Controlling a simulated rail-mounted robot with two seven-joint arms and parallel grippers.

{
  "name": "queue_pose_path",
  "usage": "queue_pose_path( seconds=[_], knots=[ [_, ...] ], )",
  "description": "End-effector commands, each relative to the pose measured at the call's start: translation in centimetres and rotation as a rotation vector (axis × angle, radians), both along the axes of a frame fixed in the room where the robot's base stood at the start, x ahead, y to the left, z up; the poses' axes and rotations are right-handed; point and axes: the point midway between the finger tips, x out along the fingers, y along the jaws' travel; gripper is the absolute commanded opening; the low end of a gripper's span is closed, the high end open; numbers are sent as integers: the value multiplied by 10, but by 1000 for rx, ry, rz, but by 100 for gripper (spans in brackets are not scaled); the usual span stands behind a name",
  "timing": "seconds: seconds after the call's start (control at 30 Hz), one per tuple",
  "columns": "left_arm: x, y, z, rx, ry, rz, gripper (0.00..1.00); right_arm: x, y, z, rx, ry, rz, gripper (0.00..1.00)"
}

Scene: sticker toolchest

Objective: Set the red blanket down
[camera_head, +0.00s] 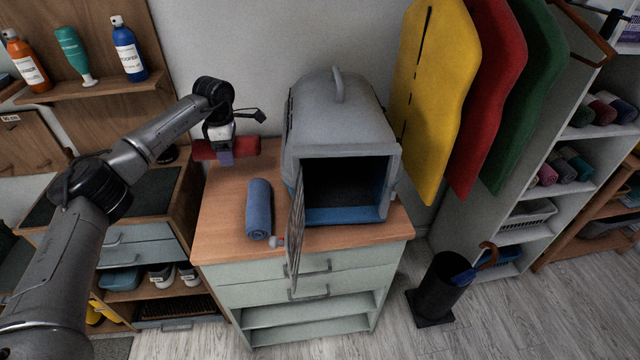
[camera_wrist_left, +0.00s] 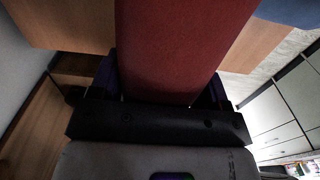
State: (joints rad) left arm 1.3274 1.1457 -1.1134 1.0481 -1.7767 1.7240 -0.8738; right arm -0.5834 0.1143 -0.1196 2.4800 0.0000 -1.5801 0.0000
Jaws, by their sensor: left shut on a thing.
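The rolled red blanket (camera_head: 240,147) is at the back left of the wooden top of the green chest (camera_head: 225,220). My left gripper (camera_head: 226,158) is shut on it, and the gripper hides part of the roll. In the left wrist view the red blanket (camera_wrist_left: 180,45) fills the upper middle, between the fingers of the gripper (camera_wrist_left: 165,90). I cannot tell whether the blanket touches the wooden top. My right gripper is in neither view.
A blue rolled blanket (camera_head: 259,208) lies on the chest top in front of the red one. A grey pet carrier (camera_head: 335,115) with its door (camera_head: 295,230) swung open stands to the right. Clear wood lies left of the blue roll. A wall is behind.

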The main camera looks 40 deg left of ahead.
Motion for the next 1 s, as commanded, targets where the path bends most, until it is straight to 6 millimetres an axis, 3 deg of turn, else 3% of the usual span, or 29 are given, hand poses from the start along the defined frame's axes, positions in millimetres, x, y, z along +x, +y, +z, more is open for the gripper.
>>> queue_pose_path(
  seconds=[0.17, 0.5, 0.77, 1.0],
  knots=[
    [-7, 10, -11, 0, 1, 30, 44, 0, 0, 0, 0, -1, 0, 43],
    [-8, 9, -60, -1, 2, 30, 44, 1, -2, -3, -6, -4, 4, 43],
    [-7, 9, -75, -1, 1, 29, 44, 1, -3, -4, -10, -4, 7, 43],
    [-8, 9, -102, -1, 4, 29, 44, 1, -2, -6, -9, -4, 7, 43]
  ],
)
